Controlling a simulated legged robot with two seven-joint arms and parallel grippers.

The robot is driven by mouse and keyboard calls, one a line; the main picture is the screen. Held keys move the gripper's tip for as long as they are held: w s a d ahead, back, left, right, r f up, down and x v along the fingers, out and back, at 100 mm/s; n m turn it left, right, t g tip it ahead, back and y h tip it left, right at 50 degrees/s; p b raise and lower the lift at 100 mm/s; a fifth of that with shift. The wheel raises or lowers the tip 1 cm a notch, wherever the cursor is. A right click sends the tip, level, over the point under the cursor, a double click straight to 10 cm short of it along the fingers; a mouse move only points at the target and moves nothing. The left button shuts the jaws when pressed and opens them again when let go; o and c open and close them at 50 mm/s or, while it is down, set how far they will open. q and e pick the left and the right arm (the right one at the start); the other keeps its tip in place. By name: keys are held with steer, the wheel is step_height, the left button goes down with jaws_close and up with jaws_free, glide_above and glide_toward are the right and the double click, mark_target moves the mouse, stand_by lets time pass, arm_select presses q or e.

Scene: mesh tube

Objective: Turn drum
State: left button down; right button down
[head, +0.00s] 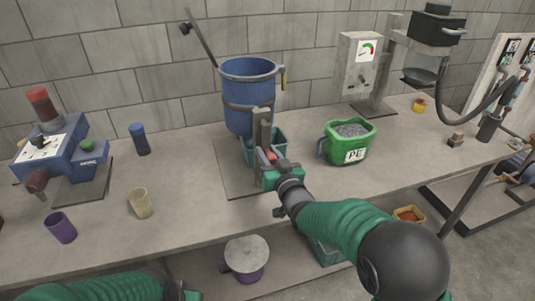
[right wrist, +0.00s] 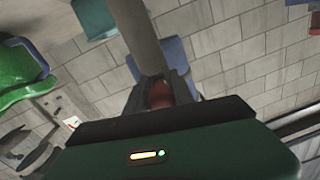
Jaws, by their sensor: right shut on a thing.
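The blue drum (head: 248,95) stands upright with its open top up, on a grey post (head: 263,130) over a flat base plate (head: 228,175). A dark rod rises from behind its left side. My right gripper (head: 271,162) is in front of the post, below the drum, shut on a small red knob. In the right wrist view the red knob (right wrist: 159,94) sits between the fingers, at the end of the grey post; part of the drum shows blue behind.
A green tub marked PE (head: 362,141) with grey pellets is to the right. A blue machine (head: 62,155) and several cups are to the left. The table's front edge lies below my right arm.

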steer(key=shift+s+a+f, duration=0.1)
steer(key=shift+a, duration=0.05)
steer(key=s+a+r+m+t+b, duration=0.15)
steer(key=a+r+m+b, duration=0.4)
steer(key=m, duration=0.85)
step_height(320, 180, up, 7)
steer(key=d+m+h+b, duration=0.1)
steer(key=m+b, duration=0.5)
steer(key=m, duration=0.8)
steer(key=shift+w+d+h, duration=0.15)
steer(key=shift+d+h, duration=0.1)
steer(key=shift+h, duration=0.25)
steer(key=shift+m, duration=0.4)
steer(key=shift+d, duration=0.1)
